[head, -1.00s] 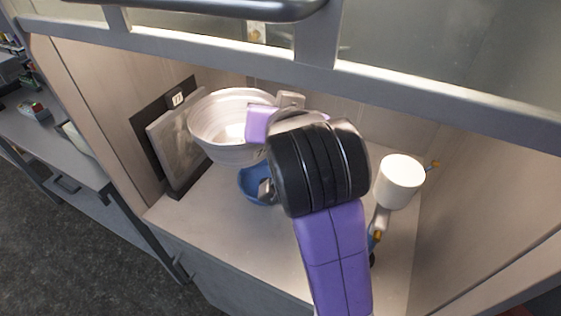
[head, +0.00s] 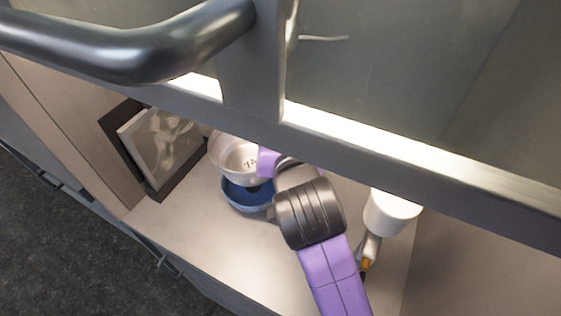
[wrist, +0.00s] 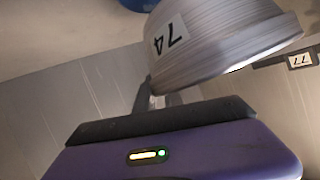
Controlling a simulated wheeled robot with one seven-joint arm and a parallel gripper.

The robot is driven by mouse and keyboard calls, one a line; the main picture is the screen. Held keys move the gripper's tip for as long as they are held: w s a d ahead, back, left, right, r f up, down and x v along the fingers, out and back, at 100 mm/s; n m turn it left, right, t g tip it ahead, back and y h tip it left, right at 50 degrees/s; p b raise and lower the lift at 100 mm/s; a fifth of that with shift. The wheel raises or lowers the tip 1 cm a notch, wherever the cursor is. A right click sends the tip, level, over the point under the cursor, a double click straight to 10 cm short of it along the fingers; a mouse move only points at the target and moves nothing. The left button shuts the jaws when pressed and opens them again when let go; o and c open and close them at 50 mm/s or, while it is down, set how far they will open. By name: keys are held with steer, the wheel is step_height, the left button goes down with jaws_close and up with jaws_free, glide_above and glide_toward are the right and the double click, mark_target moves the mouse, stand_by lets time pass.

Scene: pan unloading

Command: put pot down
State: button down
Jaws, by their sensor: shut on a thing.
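The pot (head: 228,155) is a pale metal vessel inside the cabinet nook, above and behind a blue bowl (head: 247,196). In the wrist view the pot (wrist: 222,38) shows a label "74" on its side. My gripper (wrist: 160,98) is shut on the pot at its near side; the fingertips are mostly hidden. In the head view the purple gripper body (head: 268,162) is at the pot's right side, partly behind the cabinet's front bar. Whether the pot touches the bowl or the surface cannot be told.
A framed picture (head: 160,145) leans at the left wall. A white cylindrical thing (head: 390,211) stands at the right. A metal bar (head: 400,180) and dark handle (head: 130,48) cross the front above. The counter's front left (head: 190,225) is bare.

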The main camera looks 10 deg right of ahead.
steer(key=shift+f, duration=3.75)
steer(key=shift+f, duration=0.15)
steer(key=c, duration=1.4)
jaws_free()
steer(key=shift+r, duration=0.25)
steer(key=b+v, duration=0.1)
steer(key=v, duration=1.1)
steer(key=shift+s+f, duration=0.1)
